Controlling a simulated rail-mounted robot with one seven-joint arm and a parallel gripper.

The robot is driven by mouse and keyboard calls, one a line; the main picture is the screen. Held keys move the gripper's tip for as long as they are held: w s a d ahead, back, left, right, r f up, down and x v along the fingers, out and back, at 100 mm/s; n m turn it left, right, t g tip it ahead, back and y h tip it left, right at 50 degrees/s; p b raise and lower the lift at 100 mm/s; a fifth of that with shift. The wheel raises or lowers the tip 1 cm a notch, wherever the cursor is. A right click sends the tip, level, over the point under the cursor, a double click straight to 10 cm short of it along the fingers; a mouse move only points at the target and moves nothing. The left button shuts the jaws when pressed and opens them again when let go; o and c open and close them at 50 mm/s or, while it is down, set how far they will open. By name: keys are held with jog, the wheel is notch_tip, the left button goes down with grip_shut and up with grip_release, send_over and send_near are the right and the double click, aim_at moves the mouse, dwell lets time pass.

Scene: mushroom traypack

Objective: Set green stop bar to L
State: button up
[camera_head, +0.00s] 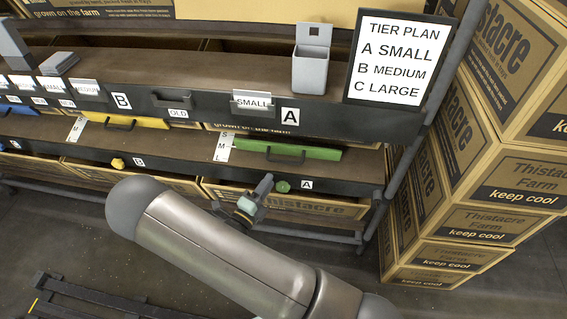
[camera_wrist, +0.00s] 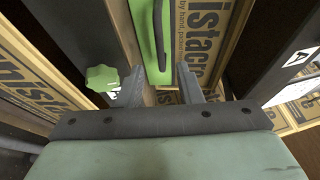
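The green stop bar (camera_head: 315,152) lies across lane A on the lower tier, with a dark handle (camera_head: 284,158) on its front. Its left end is beside the S-M-L strip (camera_head: 224,147), near S and M; I cannot tell the exact letter. A green knob (camera_head: 282,186) sits on the front rail below, left of the A label. My gripper (camera_head: 265,184) is in front of the rail, just left of the knob. In the wrist view my gripper (camera_wrist: 160,74) is open and empty, its fingers pointing toward the bar (camera_wrist: 144,35) and handle (camera_wrist: 160,28). The knob (camera_wrist: 102,78) is outside the left finger.
A yellow bar (camera_head: 155,122) with a yellow knob (camera_head: 117,163) marks lane B to the left. The upper shelf edge (camera_head: 200,98) overhangs the lower tier. A tier plan sign (camera_head: 394,62) and stacked cartons (camera_head: 470,220) stand at right. Floor in front is mostly clear.

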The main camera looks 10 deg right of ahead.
aim_at(284, 161)
jog(key=b+x, duration=0.1)
jog(key=x, duration=0.8)
jog(key=shift+w+d+b, duration=0.2)
jog(key=shift+d+b, duration=0.05)
jog(key=shift+b, duration=0.1)
grip_shut()
